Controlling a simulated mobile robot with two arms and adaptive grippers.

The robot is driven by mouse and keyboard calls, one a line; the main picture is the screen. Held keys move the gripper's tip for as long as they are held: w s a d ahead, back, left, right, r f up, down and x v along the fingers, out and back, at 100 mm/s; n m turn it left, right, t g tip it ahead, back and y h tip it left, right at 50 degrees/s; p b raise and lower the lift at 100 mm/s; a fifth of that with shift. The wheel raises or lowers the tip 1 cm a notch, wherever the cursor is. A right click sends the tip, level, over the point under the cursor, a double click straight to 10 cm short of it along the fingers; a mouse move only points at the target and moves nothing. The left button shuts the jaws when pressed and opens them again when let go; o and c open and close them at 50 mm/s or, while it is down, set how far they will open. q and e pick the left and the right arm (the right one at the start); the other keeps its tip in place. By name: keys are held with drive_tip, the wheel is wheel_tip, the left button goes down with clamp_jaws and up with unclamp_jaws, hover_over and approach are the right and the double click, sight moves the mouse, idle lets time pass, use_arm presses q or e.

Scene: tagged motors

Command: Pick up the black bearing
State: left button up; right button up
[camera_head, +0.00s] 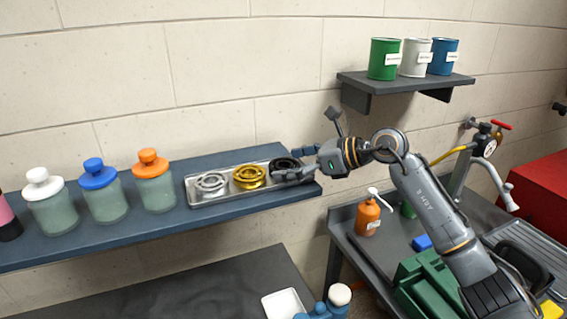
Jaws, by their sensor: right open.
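The black bearing (284,163) sits at the right end of a metal tray (228,196) on the blue-grey shelf. It is partly hidden by a finger of my right gripper. A gold bearing (249,177) and a silver bearing (211,183) lie to its left in the same tray. My right gripper (302,146) comes in from the right and is open, with one finger raised and the lower finger at the black bearing's front right side. I cannot tell whether that finger touches the bearing. My left gripper is not in view.
Jars with white, blue (103,190) and orange lids stand left of the tray on the shelf (150,223). A small wall shelf (405,84) holds green, white and blue cans. Below right is a bench with an orange spray bottle (367,217) and a green box (425,284).

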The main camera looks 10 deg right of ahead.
drive_tip(key=shift+d, duration=0.1)
drive_tip(key=shift+c, duration=0.5)
drive_tip(key=c, duration=1.1)
drive_tip(key=shift+c, duration=1.4)
drive_tip(key=shift+r, duration=0.2)
